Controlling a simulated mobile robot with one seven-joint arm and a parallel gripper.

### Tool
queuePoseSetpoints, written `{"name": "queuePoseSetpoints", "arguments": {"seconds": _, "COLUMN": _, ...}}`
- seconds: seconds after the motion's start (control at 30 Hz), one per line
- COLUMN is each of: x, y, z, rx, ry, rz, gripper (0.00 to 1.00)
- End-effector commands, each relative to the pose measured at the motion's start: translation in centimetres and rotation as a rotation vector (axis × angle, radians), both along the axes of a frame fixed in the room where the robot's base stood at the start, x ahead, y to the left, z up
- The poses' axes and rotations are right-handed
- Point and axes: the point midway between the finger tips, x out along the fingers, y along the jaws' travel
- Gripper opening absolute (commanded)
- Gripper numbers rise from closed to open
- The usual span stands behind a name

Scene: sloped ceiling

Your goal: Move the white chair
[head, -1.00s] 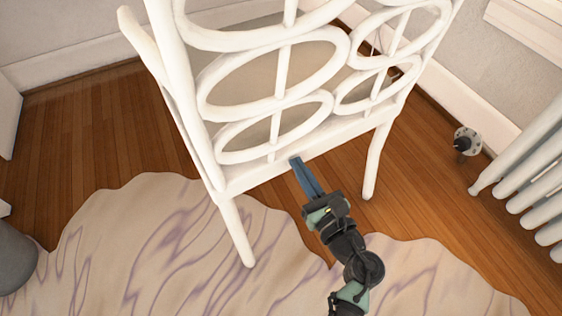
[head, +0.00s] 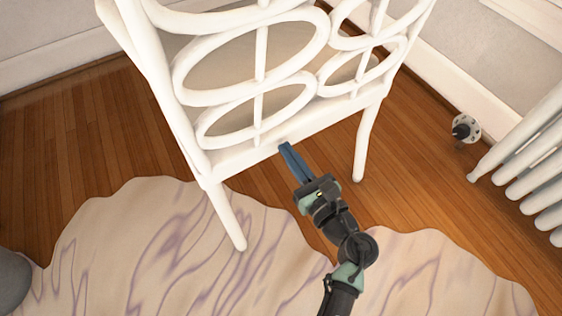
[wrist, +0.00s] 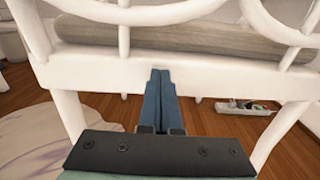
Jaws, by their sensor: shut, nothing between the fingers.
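The white chair (head: 285,134) stands upright with its back, made of oval loops, toward me. Its near left leg is on the wavy-edged rug and its near right leg is on the wooden floor. My gripper (head: 284,147) is shut and empty, with its blue fingertips at the lower rail of the chair's back. In the wrist view, the shut fingers (wrist: 160,75) point at the middle of the white rail (wrist: 215,78) and appear to touch or nearly touch it. A beige seat cushion (wrist: 190,38) shows behind the rail.
A white radiator (head: 535,175) stands at the right, with a dark valve (head: 464,128) on the floor beside it. Walls with white baseboards close off the back. A tray with small items (wrist: 248,107) lies beyond the chair. Wooden floor is clear at the left.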

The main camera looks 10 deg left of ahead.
Motion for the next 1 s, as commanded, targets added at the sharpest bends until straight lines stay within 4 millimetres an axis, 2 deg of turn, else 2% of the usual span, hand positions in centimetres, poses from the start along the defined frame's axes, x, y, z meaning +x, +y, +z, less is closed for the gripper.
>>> {"name": "queuePoseSetpoints", "arguments": {"seconds": 0.53, "x": -6.7, "y": -5.0, "z": -0.1, "rx": 0.001, "ry": 0.003, "rz": -0.005, "gripper": 0.0}}
{"name": "queuePoseSetpoints", "arguments": {"seconds": 0.7, "x": -7.4, "y": -5.4, "z": -0.1, "rx": 0.001, "ry": 0.002, "rz": -0.003, "gripper": 0.0}}
{"name": "queuePoseSetpoints", "arguments": {"seconds": 1.0, "x": -7.3, "y": -5.5, "z": 0.1, "rx": 0.004, "ry": 0.0, "rz": -0.005, "gripper": 0.0}}
